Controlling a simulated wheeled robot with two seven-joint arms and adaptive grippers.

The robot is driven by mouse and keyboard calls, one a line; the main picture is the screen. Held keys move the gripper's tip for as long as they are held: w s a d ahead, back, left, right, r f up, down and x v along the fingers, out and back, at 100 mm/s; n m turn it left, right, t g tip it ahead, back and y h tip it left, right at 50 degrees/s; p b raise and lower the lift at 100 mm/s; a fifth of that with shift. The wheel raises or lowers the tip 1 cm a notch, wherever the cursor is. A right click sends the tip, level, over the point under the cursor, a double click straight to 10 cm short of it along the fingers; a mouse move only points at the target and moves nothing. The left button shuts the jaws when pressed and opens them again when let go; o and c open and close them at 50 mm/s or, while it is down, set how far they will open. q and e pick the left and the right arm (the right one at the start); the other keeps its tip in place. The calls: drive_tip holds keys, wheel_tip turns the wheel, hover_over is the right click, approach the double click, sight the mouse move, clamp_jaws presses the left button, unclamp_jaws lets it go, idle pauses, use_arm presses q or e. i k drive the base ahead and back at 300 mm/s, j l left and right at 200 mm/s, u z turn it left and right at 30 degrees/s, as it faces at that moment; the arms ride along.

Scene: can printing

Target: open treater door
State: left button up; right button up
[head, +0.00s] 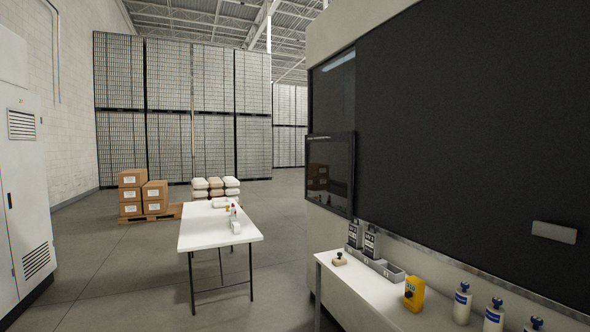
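A large machine (327,32) with a pale frame fills the right side. Its wide dark door panel (460,130) looks closed, and a grey block-like handle (555,232) sits low on it at the right. The panel runs out of the picture at the right. I cannot tell for sure that this panel is the treater door. A tall white cabinet (22,190) with vents and a small dark handle stands at the left edge, cut off by the picture. Neither of my grippers shows in the head view.
A dark screen (330,173) juts from the machine's left corner. A white bench (370,295) below the panel holds bottles, grey bins and a yellow container (414,293). A white table (205,233) stands mid-floor. Boxes (130,192) and tall stacks (190,90) are behind. Floor is clear left of the table.

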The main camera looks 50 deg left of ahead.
sight(329, 157)
drive_tip(key=u, duration=1.5)
drive_tip(key=i+j+u, duration=0.3)
drive_tip(key=i, duration=0.3)
drive_tip(key=i+u, duration=0.25)
drive_tip(key=i, duration=2)
drive_tip(key=i+j+z, duration=0.1)
drive_tip(key=i+z, duration=0.2)
drive_tip(key=i+j+z, duration=0.2)
drive_tip(key=i+z, duration=0.15)
drive_tip(key=i, duration=0.15)
